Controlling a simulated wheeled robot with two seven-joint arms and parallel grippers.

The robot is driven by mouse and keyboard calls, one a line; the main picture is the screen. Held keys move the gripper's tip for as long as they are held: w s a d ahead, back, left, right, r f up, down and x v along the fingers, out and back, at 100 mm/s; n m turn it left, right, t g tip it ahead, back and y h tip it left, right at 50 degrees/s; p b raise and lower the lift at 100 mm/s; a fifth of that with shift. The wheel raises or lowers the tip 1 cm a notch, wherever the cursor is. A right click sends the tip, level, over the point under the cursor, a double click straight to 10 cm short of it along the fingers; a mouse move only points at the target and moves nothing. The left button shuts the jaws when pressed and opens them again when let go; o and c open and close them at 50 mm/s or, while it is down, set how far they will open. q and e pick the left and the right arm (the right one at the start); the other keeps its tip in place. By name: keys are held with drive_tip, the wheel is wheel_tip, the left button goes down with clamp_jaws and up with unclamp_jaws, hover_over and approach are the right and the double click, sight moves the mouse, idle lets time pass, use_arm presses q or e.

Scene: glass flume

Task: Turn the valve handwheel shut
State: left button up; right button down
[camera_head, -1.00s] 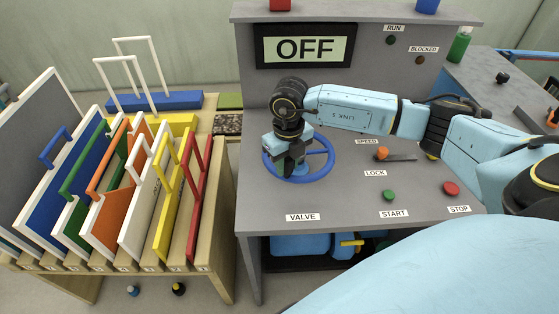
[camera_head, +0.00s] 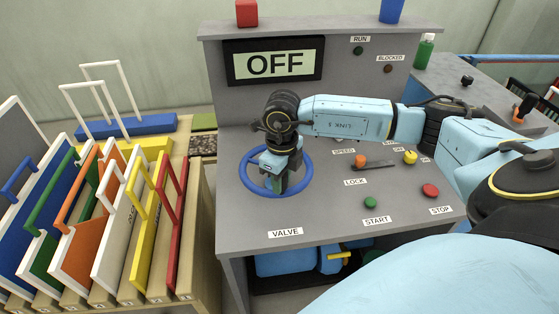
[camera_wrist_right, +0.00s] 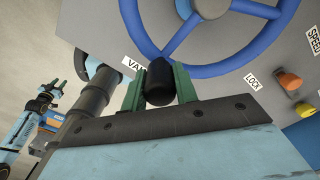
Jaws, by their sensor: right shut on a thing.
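The blue valve handwheel (camera_head: 310,173) lies on the grey sloping console above the VALVE label (camera_head: 285,233). My right gripper (camera_head: 279,184) is over the near part of the wheel, inside the rim's outline. In the right wrist view its green fingers (camera_wrist_right: 159,88) are shut on a black cylindrical knob (camera_wrist_right: 161,82). The wheel's rim and spokes (camera_wrist_right: 157,52) show just behind the knob. The arm hides part of the wheel in the head view. My left gripper (camera_wrist_right: 52,89) shows small at the left of the wrist view, with its fingers apart, away from the wheel.
The display (camera_head: 275,62) reads OFF. Right of the wheel are an orange knob (camera_head: 361,160), a yellow knob (camera_head: 410,157), a green START button (camera_head: 370,203) and a red STOP button (camera_head: 430,190). A wooden rack (camera_head: 200,240) of coloured panels stands at the left.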

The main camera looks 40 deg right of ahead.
drive_tip(key=shift+d+r, duration=0.1)
drive_tip(key=shift+d, duration=0.1)
drive_tip(key=c, duration=1.1)
unclamp_jaws()
drive_tip(key=shift+a, duration=0.1)
wheel_tip(320, 180, up, 13)
drive_tip(key=shift+r+b, duration=0.2)
drive_tip(key=shift+b, duration=0.15)
